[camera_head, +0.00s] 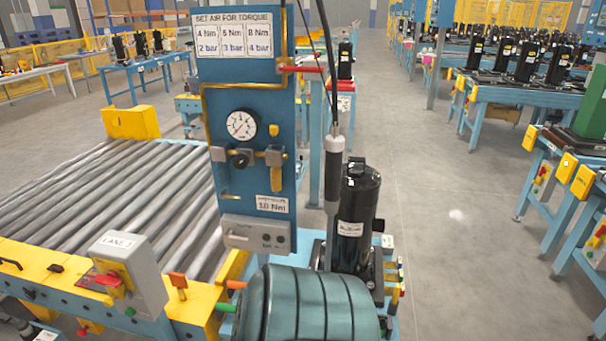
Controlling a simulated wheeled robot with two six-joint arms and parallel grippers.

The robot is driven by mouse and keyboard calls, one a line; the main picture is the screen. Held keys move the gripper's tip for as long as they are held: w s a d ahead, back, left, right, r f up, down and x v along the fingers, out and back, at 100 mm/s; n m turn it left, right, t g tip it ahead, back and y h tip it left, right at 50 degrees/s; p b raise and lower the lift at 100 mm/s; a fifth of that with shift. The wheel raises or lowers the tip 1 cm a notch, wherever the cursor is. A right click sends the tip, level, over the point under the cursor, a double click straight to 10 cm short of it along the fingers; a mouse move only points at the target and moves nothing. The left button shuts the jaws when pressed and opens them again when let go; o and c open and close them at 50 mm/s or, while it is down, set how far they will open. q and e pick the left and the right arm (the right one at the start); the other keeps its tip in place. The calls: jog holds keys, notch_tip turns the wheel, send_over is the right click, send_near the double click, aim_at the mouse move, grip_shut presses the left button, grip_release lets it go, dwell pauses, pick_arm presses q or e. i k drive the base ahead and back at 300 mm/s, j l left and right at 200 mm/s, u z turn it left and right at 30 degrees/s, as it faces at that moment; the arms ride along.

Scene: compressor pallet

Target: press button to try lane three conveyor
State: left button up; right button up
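The roller conveyor (120,195) lies at the left, its rollers bare. A grey box (140,268) with a label reading "LANE 3" stands on its yellow front rail. Which of these is the task's button I cannot tell.
A blue torque panel (249,110) with a gauge (242,124) stands at centre. The floor (450,215) at right is clear up to blue workbenches.

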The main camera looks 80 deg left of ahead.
aim_at(130, 312)
jog(key=u, duration=3.95)
